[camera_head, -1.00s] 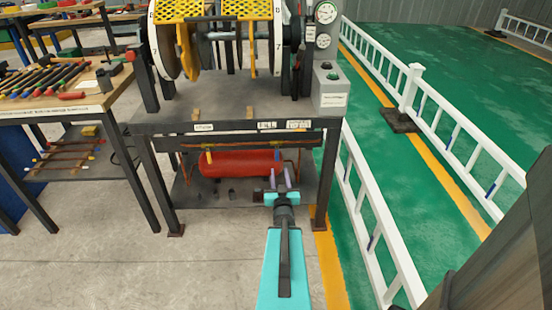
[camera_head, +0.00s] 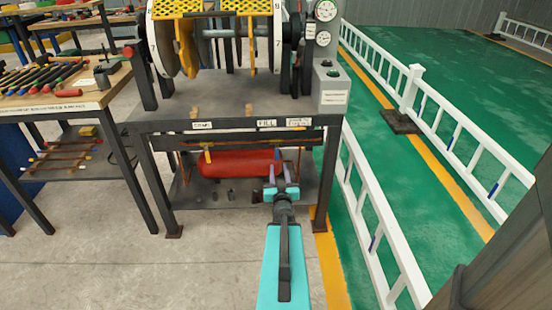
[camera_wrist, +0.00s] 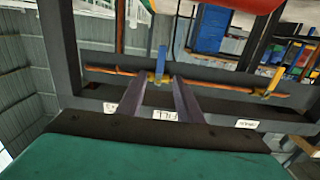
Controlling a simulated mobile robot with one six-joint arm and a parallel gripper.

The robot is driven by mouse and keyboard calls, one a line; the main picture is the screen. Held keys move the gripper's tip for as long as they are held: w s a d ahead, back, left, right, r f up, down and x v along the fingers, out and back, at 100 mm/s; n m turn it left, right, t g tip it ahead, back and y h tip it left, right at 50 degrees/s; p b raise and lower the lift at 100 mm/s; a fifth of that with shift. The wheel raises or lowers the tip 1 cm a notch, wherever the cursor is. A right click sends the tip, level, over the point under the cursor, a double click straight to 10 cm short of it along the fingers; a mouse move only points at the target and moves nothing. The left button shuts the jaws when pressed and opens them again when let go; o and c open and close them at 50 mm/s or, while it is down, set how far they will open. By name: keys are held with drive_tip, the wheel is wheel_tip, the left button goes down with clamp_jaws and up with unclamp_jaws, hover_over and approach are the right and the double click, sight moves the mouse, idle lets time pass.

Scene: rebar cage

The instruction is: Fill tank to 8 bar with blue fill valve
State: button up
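The blue fill valve handle (camera_wrist: 162,62) stands on a brass fitting in a copper pipe, just beyond my fingertips and slightly left of centre in the wrist view. That view looks upside down. My gripper (camera_wrist: 173,82) is open and empty, its two fingers apart and pointing toward the valve; contact cannot be told. In the head view my gripper (camera_head: 280,173) is under the bench's right part and covers the fill valve area. The red tank (camera_head: 235,164) lies under the bench. Gauges (camera_head: 325,12) stand at upper right; their readings are too small to tell.
A yellow valve handle (camera_head: 208,156) hangs under the drain label (camera_head: 202,126). The fill label (camera_head: 267,123) is on the bench edge above my gripper. A bench leg (camera_head: 326,180) stands close on the right, with a white railing (camera_head: 372,205) beyond.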

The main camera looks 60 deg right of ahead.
sight(276, 153)
drive_tip(key=shift+b+x, duration=1.15)
drive_tip(key=shift+x, duration=4.9)
clamp_jaws()
drive_tip(key=shift+a, duration=0.25)
drive_tip(key=shift+w+d+r, duration=0.1)
